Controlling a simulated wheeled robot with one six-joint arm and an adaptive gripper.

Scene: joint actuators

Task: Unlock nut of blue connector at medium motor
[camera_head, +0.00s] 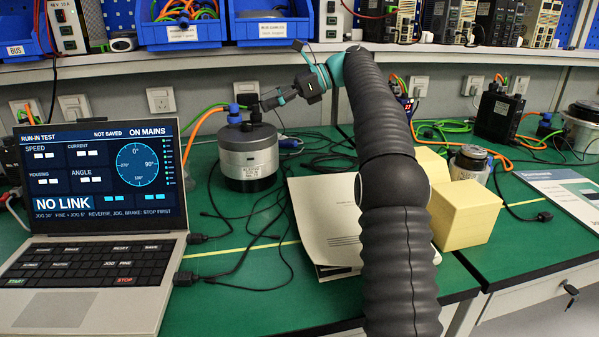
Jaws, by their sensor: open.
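A silver and black cylindrical motor (248,158) stands upright on the green bench, left of centre. A blue connector (234,113) stands at its top left, with an orange and a green cable running off to the left. Its nut is too small to make out.
A laptop (90,220) reading "NO LINK" stands at left. A paper folder (325,225) and yellow blocks (466,215) lie around my arm. A smaller motor (468,163) stands behind the blocks. Loose black cables cross the bench; a shelf (300,62) overhangs the back.

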